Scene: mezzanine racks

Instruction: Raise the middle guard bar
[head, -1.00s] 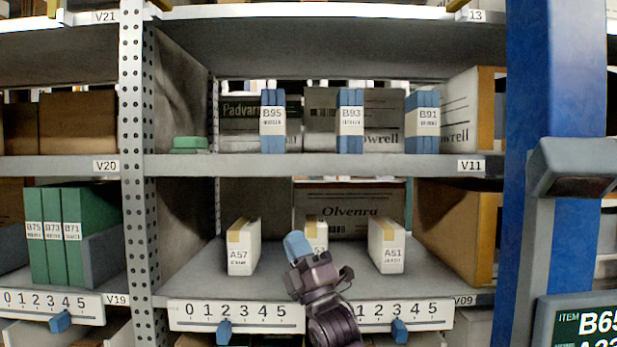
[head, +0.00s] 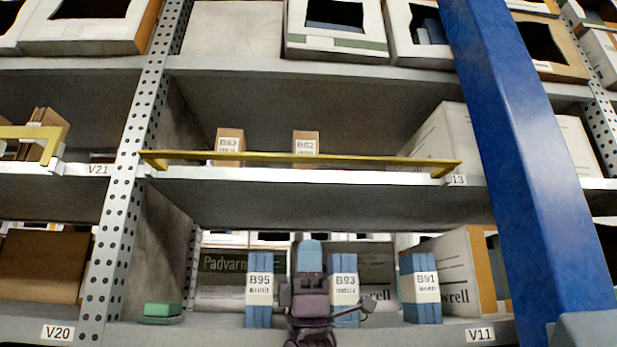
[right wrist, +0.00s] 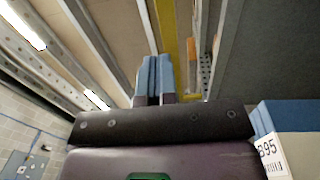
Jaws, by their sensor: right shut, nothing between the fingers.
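The yellow guard bar (head: 300,160) runs across the front of the middle shelf bay, low along the shelf edge, in front of two small brown boxes. It also shows in the right wrist view (right wrist: 168,35), beyond my fingers. My right gripper (head: 309,256) has blue fingertips and points up, below the bar and apart from it in the head view. Its fingers (right wrist: 153,78) are together with nothing between them. My left gripper is in neither view now.
Blue binders B95 (head: 259,290), B93 (head: 343,289) and B91 (head: 421,288) stand on the shelf below, around my right gripper. A blue post (head: 525,150) rises at the right. Another yellow bar (head: 45,145) is at the far left.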

